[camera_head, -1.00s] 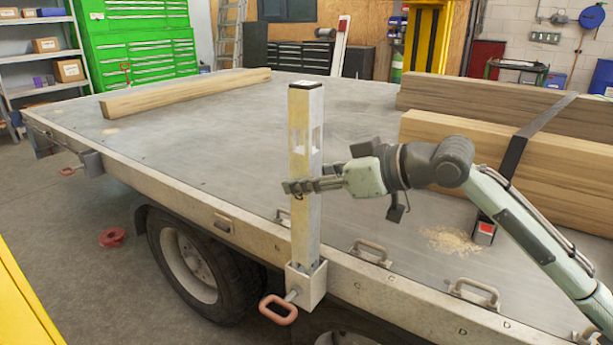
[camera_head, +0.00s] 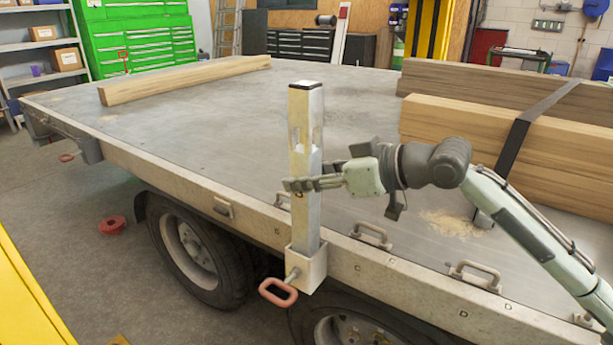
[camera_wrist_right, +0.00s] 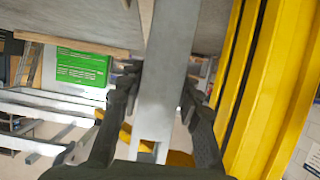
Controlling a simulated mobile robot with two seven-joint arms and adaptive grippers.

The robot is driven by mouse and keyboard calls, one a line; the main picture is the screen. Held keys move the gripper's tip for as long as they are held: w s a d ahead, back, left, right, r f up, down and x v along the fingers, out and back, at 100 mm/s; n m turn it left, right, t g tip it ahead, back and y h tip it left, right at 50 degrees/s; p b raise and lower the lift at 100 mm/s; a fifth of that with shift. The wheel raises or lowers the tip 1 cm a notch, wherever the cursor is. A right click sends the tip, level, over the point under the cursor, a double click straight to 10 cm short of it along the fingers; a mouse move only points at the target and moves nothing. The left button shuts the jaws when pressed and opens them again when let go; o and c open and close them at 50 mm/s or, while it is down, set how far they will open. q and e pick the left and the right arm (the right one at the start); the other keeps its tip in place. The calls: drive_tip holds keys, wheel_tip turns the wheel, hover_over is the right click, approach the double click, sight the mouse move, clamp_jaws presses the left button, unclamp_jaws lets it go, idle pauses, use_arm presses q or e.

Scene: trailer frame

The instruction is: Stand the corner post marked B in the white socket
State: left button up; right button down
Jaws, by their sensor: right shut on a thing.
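The corner post (camera_head: 305,215) is a pale grey square post with a dark top cap and slots near its top. It stands about upright at the trailer's near side. Its lower end is hidden within the walls of the off-white socket (camera_head: 314,272) on the side rail. I cannot tell how deep it sits. I cannot read a B on it. My right gripper (camera_head: 302,185) is shut around the post at mid-height, coming from the right. The right wrist view shows the post (camera_wrist_right: 166,70) between the fingers (camera_wrist_right: 158,85). My left gripper is not in view.
A red-handled pin (camera_head: 278,292) sticks out at the socket. Strapped timber (camera_head: 480,135) lies right on the trailer bed, and a loose beam (camera_head: 185,80) far left. Handles (camera_head: 372,235) line the near edge. The middle of the bed (camera_head: 225,130) is clear.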

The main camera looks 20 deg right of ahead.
drive_tip(key=shift+r, duration=0.1)
drive_tip(key=c, duration=1)
unclamp_jaws()
drive_tip(key=v, duration=1.2)
